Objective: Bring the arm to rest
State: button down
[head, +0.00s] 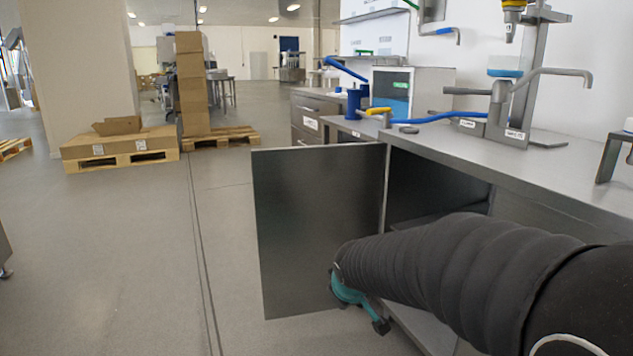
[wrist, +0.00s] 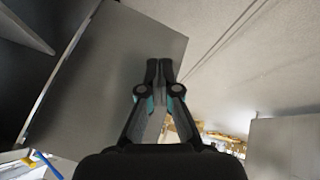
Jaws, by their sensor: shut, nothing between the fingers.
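My gripper (wrist: 158,68) points at the cabinet door in the wrist view, its two fingers together with nothing between them. In the head view my arm, in a black sleeve, reaches in from the lower right and hides most of the gripper. Only a teal and black part of my gripper's end (head: 360,302) shows below the sleeve, near the lower right of the open cabinet door (head: 315,225). The grey door also fills the left middle of the wrist view (wrist: 95,85). I cannot tell whether the gripper touches it.
The steel counter (head: 560,180) runs along the right, with a blue hand press (head: 354,100), a yellow-handled tool (head: 378,111) and a filling stand on it. The cabinet below is open and dark. Pallets with boxes (head: 120,152) stand far left. The floor left of the door is clear.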

jog(key=s+d+r+m+p, duration=0.2)
jog(key=s+d+r, duration=0.1)
jog(key=s, duration=0.6)
jog(key=s+d+r+m+p, duration=0.2)
jog(key=s+r, duration=0.3)
jog(key=s, duration=0.4)
jog(key=s+d+r+m+g+p, duration=0.1)
jog(key=s+d+r+m+p, duration=0.2)
jog(key=s, duration=0.6)
notch_tip(320, 180, up, 2)
jog(key=shift+d+r+m, duration=0.1)
jog(key=shift+d+m, duration=0.3)
jog(key=shift+d, duration=0.65)
jog(key=shift+s+a, duration=0.1)
jog(key=shift+a, duration=0.05)
